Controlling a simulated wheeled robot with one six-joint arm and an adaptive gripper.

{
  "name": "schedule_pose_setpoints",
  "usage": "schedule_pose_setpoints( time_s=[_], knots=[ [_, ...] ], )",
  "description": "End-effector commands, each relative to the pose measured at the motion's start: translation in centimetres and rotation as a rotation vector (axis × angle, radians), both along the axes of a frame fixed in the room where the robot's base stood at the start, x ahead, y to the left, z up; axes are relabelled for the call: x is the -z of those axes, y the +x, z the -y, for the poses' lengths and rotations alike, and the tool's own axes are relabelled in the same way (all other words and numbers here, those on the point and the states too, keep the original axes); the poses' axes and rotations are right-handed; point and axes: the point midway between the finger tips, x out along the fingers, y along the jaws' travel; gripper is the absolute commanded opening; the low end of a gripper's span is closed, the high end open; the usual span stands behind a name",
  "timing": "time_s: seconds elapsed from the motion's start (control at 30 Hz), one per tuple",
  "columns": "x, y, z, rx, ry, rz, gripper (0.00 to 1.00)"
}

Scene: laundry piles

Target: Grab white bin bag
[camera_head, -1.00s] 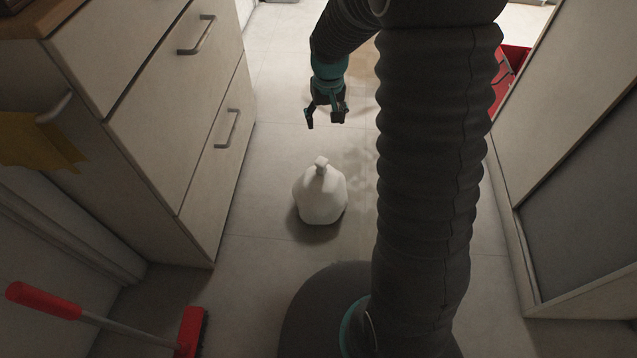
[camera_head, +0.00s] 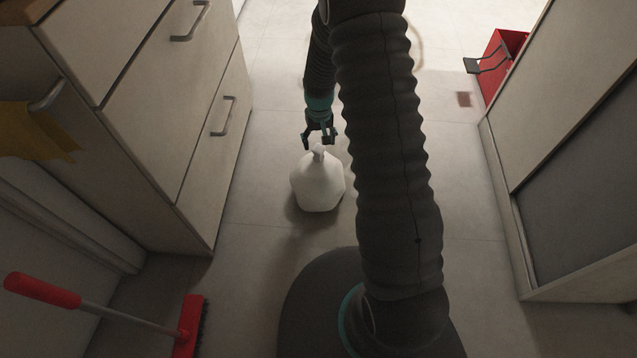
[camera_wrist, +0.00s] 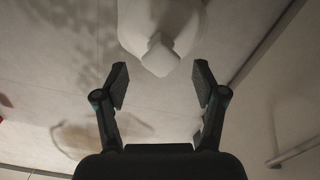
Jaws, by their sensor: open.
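The white bin bag (camera_head: 318,188) stands upright on the tiled floor, with a knotted top, in the middle of the head view. In the wrist view the bag (camera_wrist: 160,28) is at the top centre, and its knot (camera_wrist: 160,56) points toward the space between my fingertips. My gripper (camera_head: 320,140) is open and empty, right by the knot on its far side in the head view. The wrist view shows my gripper (camera_wrist: 160,84) with its fingers wide apart. The knot lies just beyond the fingertips there, and I see no contact.
A drawer cabinet (camera_head: 150,110) stands on the left. A red-handled broom (camera_head: 110,318) lies at the lower left. A red bin (camera_head: 498,62) and a cabinet or door panel (camera_head: 575,170) are on the right. The floor around the bag is clear.

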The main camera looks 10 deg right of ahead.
Motion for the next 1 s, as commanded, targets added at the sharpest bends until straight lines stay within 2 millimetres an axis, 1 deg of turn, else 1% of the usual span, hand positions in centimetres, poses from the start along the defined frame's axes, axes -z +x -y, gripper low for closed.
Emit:
schedule_pose_setpoints(
  time_s=[0.03, 0.17, 0.23, 0.5, 0.63, 0.83, 0.87, 0.9, 0.97, 1.0],
  knots=[
    [0.4, 0.0, 0.0, 0.000, 0.000, -0.001, 0.70],
    [0.9, 0.0, 0.0, 0.000, 0.000, 0.001, 0.70],
    [1.6, 0.1, 0.0, 0.000, 0.000, -0.001, 0.70],
    [5.1, 0.3, -0.1, 0.000, 0.000, -0.001, 0.70],
    [5.8, 0.3, -0.1, 0.000, 0.000, 0.000, 0.70],
    [5.8, 0.3, -0.1, 0.000, 0.000, 0.001, 0.70],
    [5.8, 0.3, -0.1, 0.000, 0.000, 0.001, 0.68],
    [5.8, 0.3, -0.1, 0.000, 0.000, 0.001, 0.58],
    [5.8, 0.3, -0.1, 0.000, 0.000, 0.001, 0.43],
    [5.8, 0.3, -0.1, 0.000, 0.000, 0.001, 0.33]
  ],
)
